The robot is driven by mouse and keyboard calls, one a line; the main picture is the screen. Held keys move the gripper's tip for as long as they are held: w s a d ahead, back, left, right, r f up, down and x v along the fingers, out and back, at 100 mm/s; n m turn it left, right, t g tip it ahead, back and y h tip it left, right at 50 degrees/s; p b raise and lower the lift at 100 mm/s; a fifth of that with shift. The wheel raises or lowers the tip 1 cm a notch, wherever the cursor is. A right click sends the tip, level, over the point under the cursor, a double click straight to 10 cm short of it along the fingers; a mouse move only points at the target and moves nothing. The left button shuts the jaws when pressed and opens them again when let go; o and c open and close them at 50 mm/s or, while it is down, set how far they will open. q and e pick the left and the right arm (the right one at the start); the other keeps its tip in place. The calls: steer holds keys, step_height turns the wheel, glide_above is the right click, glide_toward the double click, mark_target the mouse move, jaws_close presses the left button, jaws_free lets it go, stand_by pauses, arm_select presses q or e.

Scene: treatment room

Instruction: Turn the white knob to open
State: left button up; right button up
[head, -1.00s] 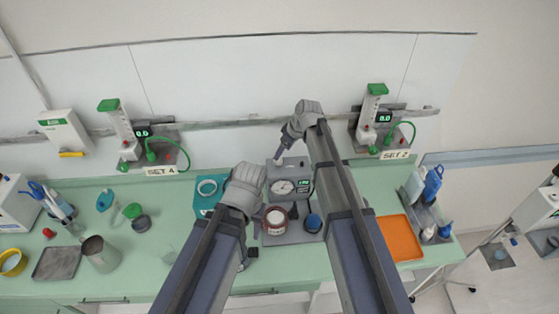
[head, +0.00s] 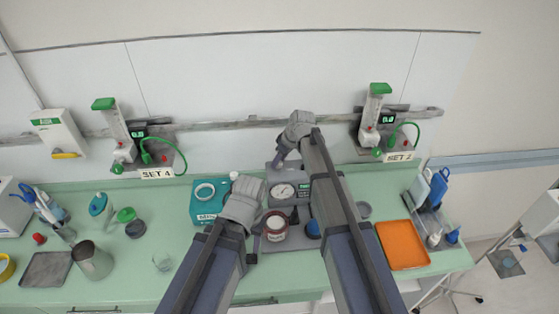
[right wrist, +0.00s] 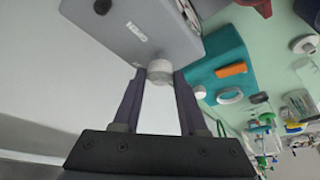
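The grey device (head: 284,181) with a round dial and a green display stands at the middle back of the bench. In the right wrist view its housing (right wrist: 150,25) fills the top, and the pale white knob (right wrist: 160,72) sticks out from it. My right gripper (right wrist: 160,80) has one purple finger on each side of the knob, very near it; I cannot tell whether they press on it. In the head view my right gripper (head: 280,158) is at the device's top, and the knob is hidden. My left gripper (head: 257,230) is beside the jar; its fingers are mostly hidden.
A jar with a dark red rim (head: 275,228) stands in front of the device. A teal box (head: 205,200) is to its left. An orange tray (head: 402,245) lies at right.

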jaws_close()
steer(key=shift+s+m, duration=0.1)
steer(key=shift+m, duration=0.3)
steer(key=m+t+h, duration=0.1)
steer(key=m, duration=0.2)
steer(key=shift+a, duration=0.1)
steer(key=m+h, duration=0.2)
steer(key=m, duration=0.3)
steer(key=shift+a, duration=0.15)
steer(key=m+h, duration=0.2)
steer(key=m, duration=0.3)
steer(key=shift+a+m, duration=0.15)
steer(key=shift+m, duration=0.15)
steer(key=shift+m+g+h, duration=0.4)
steer(key=shift+m+h, duration=0.2)
steer(key=shift+m, duration=1.1)
